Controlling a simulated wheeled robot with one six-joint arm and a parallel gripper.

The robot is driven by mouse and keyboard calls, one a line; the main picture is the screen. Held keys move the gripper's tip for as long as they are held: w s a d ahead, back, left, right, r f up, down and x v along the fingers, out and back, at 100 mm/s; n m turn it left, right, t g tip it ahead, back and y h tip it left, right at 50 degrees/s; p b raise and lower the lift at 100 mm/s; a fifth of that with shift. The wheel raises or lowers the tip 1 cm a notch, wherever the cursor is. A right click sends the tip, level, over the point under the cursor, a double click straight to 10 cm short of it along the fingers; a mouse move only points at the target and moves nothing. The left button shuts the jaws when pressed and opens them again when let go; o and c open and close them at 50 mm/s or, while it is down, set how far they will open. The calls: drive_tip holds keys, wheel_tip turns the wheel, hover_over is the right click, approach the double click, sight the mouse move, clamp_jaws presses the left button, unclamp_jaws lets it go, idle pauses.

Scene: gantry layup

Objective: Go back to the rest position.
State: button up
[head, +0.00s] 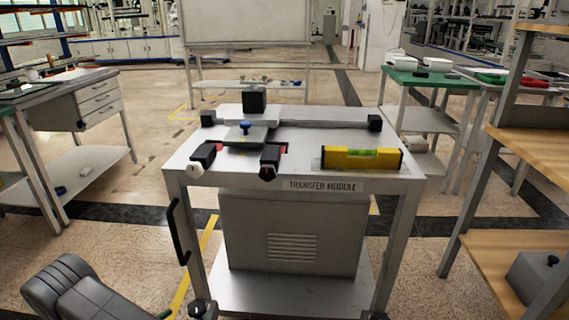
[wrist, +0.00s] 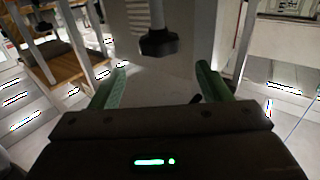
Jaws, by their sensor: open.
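My gripper (wrist: 162,68) shows in the wrist view with its two green fingers spread apart and nothing between them.
The transfer module cart (head: 330,185) stands in front. On it are a long rail (head: 320,124), a carriage with a blue knob (head: 245,127) and a yellow spirit level (head: 362,158). A wooden shelf (head: 520,170) stands right, a workbench (head: 60,85) left. Floor shows between them.

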sight(198, 303)
drive_tip(key=b+x, duration=0.2)
drive_tip(key=x, duration=0.9)
drive_tip(key=shift+w+d+b, duration=0.1)
drive_tip(key=shift+d+b, duration=0.15)
drive_tip(key=shift+b, duration=0.1)
drive_tip(key=shift+a+r+n+t+y+p, duration=0.2)
drive_tip(key=shift+n+t+y+p, duration=0.35)
drive_tip(key=shift+p, duration=0.2)
drive_tip(key=n+t+y+p, duration=0.1)
drive_tip(key=y, duration=0.1)
drive_tip(key=n+t+y+p, duration=0.1)
drive_tip(key=n+y, duration=0.1)
drive_tip(key=n+t+y+p, duration=0.1)
drive_tip(key=y+p, duration=0.1)
drive_tip(key=shift+a+n+y, duration=0.25)
drive_tip(key=shift+a, duration=0.05)
drive_tip(key=shift+a+f+n+y+p, duration=0.2)
drive_tip(key=shift+n+y+p, duration=0.1)
drive_tip(key=shift+y, duration=0.2)
drive_tip(key=s+a+p, duration=0.1)
drive_tip(key=s+a, duration=0.1)
drive_tip(key=s, duration=1)
drive_tip(key=shift+s+a, duration=0.25)
drive_tip(key=shift+a, duration=0.1)
drive_tip(key=shift+w+r+g, duration=0.1)
drive_tip(key=shift+g, duration=0.15)
